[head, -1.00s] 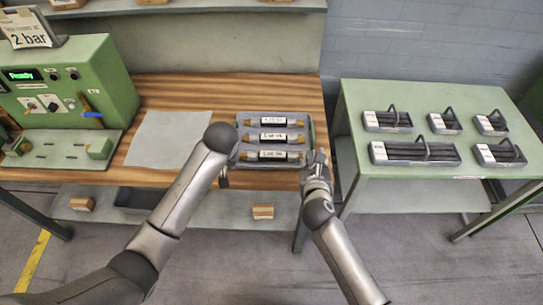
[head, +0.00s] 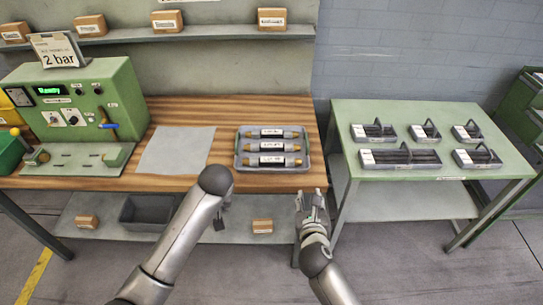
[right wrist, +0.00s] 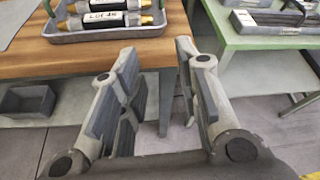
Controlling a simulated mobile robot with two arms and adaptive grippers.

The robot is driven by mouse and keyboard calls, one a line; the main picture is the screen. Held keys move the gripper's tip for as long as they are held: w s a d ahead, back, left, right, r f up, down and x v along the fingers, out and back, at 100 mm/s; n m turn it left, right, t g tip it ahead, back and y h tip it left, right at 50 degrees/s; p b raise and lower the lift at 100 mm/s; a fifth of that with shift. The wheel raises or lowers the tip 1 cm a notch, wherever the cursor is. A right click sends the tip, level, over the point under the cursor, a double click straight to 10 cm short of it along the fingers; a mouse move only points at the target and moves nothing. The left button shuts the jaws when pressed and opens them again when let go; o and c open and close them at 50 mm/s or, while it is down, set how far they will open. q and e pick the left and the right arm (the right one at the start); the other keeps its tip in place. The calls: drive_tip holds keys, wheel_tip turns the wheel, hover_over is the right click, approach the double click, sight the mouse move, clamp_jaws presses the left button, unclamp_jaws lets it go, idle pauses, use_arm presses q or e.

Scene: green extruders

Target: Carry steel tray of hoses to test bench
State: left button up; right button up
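The steel tray (head: 308,160) sits flat on the wooden-topped bench (head: 213,179), near its right front corner. It holds three dark hoses (head: 271,147) with brass ends and white labels, lying in rows. The tray's front part also shows in the right wrist view (right wrist: 105,37). My right gripper (head: 312,196) is in front of the bench, apart from the tray. Its two fingers stand apart and empty in the right wrist view (right wrist: 155,65). My left gripper (head: 221,218) is in front of the bench, mostly hidden behind my left arm, clear of the tray.
A green test unit (head: 85,105) with a "2 bar" sign stands at the bench's left. A grey mat (head: 176,150) lies left of the tray. A green table (head: 360,186) with several dark carriers stands right, across a gap. A lower shelf (head: 180,228) holds a grey bin (head: 146,211).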

drive_tip(key=d+v, duration=0.1)
drive_tip(key=v, duration=0.8)
drive_tip(key=shift+s+a+r, duration=0.2)
drive_tip(key=shift+a+r, duration=0.1)
drive_tip(key=shift+a, duration=0.2)
